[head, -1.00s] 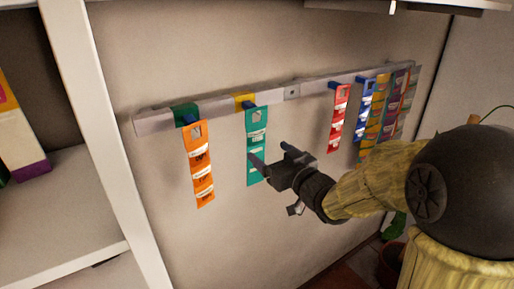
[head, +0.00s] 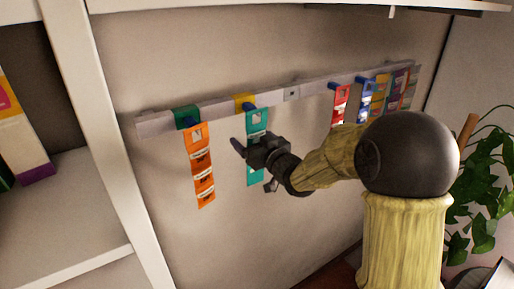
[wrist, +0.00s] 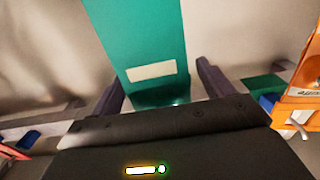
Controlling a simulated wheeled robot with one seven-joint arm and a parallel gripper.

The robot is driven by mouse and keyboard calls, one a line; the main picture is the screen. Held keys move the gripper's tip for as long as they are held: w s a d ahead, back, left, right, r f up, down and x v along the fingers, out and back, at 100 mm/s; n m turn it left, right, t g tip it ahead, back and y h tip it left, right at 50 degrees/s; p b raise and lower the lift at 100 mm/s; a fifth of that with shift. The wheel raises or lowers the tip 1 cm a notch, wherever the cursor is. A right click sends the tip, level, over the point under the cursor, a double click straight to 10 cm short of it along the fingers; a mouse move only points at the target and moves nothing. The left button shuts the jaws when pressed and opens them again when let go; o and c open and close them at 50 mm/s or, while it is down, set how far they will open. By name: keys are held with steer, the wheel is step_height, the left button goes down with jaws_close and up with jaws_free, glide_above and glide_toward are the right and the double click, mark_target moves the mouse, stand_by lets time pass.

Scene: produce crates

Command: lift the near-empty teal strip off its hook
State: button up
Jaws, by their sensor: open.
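The teal strip (head: 257,120) hangs from a blue hook (head: 249,106) below a yellow block on the wall rail. Its top and lower end show in the head view; my gripper hides its middle. My gripper (head: 250,147) is open in front of the strip, below the hook. In the wrist view the teal strip (wrist: 150,35), with one pale label, runs between the two spread fingers of my gripper (wrist: 160,80). I see wall-side space beside both fingers. Whether either finger touches the strip I cannot tell.
An orange strip (head: 200,165) hangs close by on the left under a green block. A red strip (head: 340,103), a blue strip (head: 366,100) and several others hang to the right on the rail (head: 215,108). A white shelf upright (head: 95,130) stands at left.

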steer(key=shift+c, duration=0.2)
steer(key=c, duration=1)
steer(key=shift+r+p, duration=0.4)
steer(key=shift+r, duration=0.45)
steer(key=shift+d, duration=0.1)
steer(key=shift+b+v, duration=0.9)
steer(key=shift+v, duration=2.85)
